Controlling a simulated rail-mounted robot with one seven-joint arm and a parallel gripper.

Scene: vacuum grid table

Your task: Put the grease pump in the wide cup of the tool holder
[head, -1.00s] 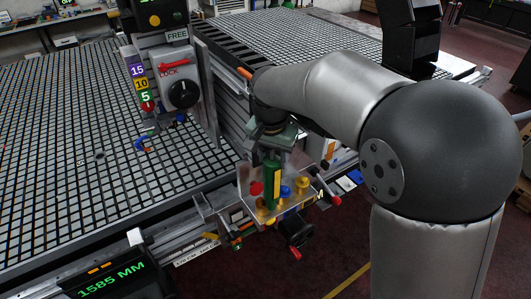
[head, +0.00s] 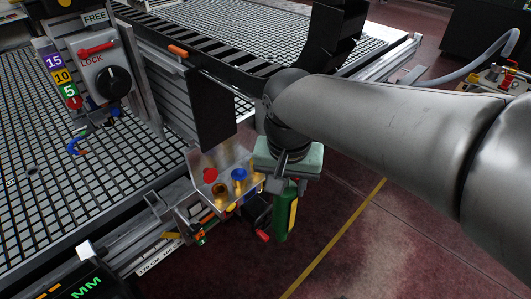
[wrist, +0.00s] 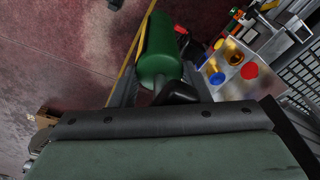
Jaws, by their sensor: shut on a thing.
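The grease pump is a green cylinder with a yellow stripe (head: 285,215), upright in the head view. My gripper (head: 284,184) is shut on its top end. The pump hangs to the right of the tool holder (head: 204,160), apart from it. In the wrist view the pump (wrist: 160,52) reaches up from the gripper, and the holder (wrist: 272,82) is at the right. The holder is a metal plate with a red piece (head: 210,175), a blue one (head: 239,174) and an open orange-brown cup (head: 220,190), which looks the wide one. The gripper's fingertips are partly hidden.
The grid table (head: 40,180) and its rail lie left of the holder. A dark upright panel (head: 211,108) stands behind the holder. A lock box with a black knob (head: 114,82) is at the upper left. Open floor (head: 350,245) lies right of the pump.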

